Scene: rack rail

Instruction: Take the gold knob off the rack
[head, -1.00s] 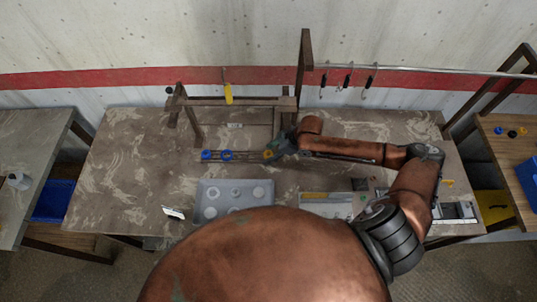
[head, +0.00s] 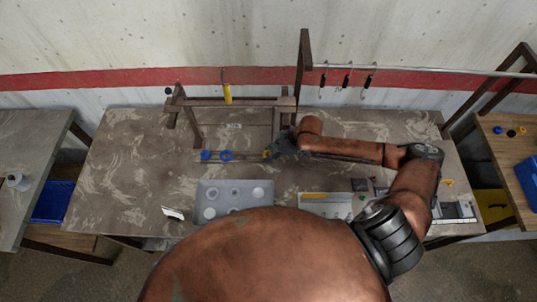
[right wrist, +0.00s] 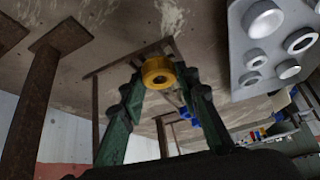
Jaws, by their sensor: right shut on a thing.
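In the head view the gold knob (head: 267,154) shows small at the tip of my right gripper (head: 272,152), at the right end of the low rack rail (head: 242,156). Whether the knob still touches the rail cannot be told. Two blue knobs (head: 216,155) sit on the rail's left part. My left gripper is not in view.
A grey tray with round pale pieces (head: 236,181) lies in front of the rail. A second grey tray (head: 320,211) is to the right. The table's left part is mostly clear.

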